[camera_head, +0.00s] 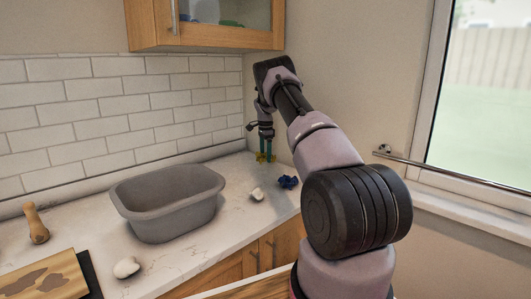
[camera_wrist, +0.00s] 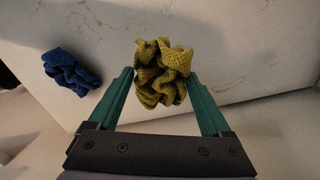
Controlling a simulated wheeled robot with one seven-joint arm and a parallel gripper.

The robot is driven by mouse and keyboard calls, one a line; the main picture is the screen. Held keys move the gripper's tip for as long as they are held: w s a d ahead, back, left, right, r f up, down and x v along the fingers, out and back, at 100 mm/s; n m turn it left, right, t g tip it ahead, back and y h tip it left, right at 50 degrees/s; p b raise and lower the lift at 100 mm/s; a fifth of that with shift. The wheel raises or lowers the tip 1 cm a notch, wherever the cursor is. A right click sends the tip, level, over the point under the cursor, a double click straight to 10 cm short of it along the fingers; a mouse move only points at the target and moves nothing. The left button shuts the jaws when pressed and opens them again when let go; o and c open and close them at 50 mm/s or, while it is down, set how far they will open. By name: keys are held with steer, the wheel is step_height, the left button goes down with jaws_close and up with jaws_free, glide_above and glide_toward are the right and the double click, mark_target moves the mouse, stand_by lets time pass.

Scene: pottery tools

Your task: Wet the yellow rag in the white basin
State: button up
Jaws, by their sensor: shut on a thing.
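The yellow rag (camera_wrist: 163,72) is crumpled between the two green fingers of my gripper (camera_wrist: 160,84), which is shut on it. In the head view, my gripper (camera_head: 264,157) points down at the back right of the counter with the yellow rag (camera_head: 261,157) at its fingertips. I cannot tell whether the rag still touches the counter. The basin (camera_head: 170,201) looks grey in this light, stands upright on the counter to the left of my gripper, and is apart from it. Whether it holds water does not show.
A crumpled blue rag (camera_head: 288,182) lies near my gripper and also shows in the wrist view (camera_wrist: 70,72). White lumps (camera_head: 256,194) (camera_head: 126,267) lie beside the basin. A wooden tool (camera_head: 36,224) and a board (camera_head: 45,280) are at the left. A cabinet (camera_head: 207,23) hangs above.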

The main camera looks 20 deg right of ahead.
mark_target(265, 172)
steer(key=shift+f, duration=2.8)
steer(key=o, duration=0.4)
steer(key=shift+o, duration=0.2)
steer(key=shift+r, duration=0.25)
steer(key=c, duration=0.5)
steer(key=shift+r, duration=3.5)
